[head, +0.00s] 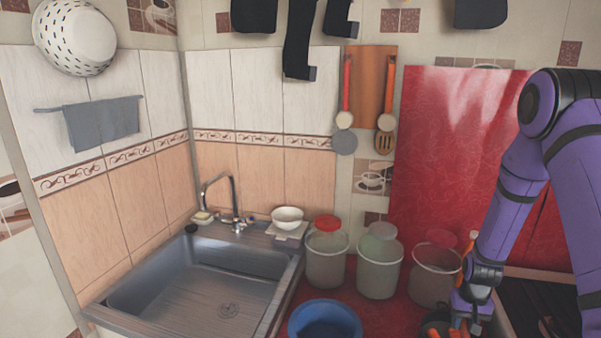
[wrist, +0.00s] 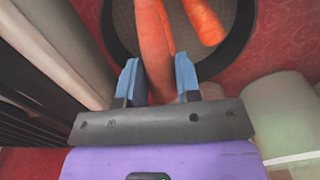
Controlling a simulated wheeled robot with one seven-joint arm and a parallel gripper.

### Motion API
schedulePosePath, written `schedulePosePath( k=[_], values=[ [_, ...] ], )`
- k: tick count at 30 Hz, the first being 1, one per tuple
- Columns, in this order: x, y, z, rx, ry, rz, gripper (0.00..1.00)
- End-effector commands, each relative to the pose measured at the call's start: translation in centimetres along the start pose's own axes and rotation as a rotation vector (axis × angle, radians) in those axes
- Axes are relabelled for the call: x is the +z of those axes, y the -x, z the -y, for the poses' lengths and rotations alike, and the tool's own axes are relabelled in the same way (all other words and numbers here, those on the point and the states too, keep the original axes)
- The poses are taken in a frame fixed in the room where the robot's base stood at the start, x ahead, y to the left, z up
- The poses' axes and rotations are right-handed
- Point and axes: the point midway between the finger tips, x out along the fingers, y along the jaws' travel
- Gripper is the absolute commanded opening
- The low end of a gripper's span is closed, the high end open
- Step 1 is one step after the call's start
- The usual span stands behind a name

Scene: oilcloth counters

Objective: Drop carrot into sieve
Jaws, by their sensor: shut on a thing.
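My gripper (wrist: 158,78) is shut on an orange carrot (wrist: 156,45), which lies between the blue fingertips and points away from the wrist. In the head view my gripper (head: 468,318) is low at the right, and the carrot there is mostly hidden. A round sieve (wrist: 124,18) with a dark rim and a fine-meshed grey bottom is under the carrot's far end in the wrist view. A second orange carrot (wrist: 203,18) shows over the sieve's mesh. I cannot tell whether the held carrot touches the sieve.
Lidded jars (head: 379,266) stand along the red back panel (head: 450,130). A blue bowl (head: 325,320) is at the front of the red counter. A steel sink (head: 200,290) is at the left. A dark rack (head: 545,300) stands at the right.

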Motion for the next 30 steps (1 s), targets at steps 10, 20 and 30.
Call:
schedulePosePath(
  k=[10,20,30],
  values=[
    [0.0,-2.8,0.0,0.000,0.000,0.000,0.08],
    [0.0,-3.0,0.0,0.000,0.000,-0.001,0.08],
    [0.0,-3.0,0.0,0.000,0.000,0.000,0.61]
  ],
)
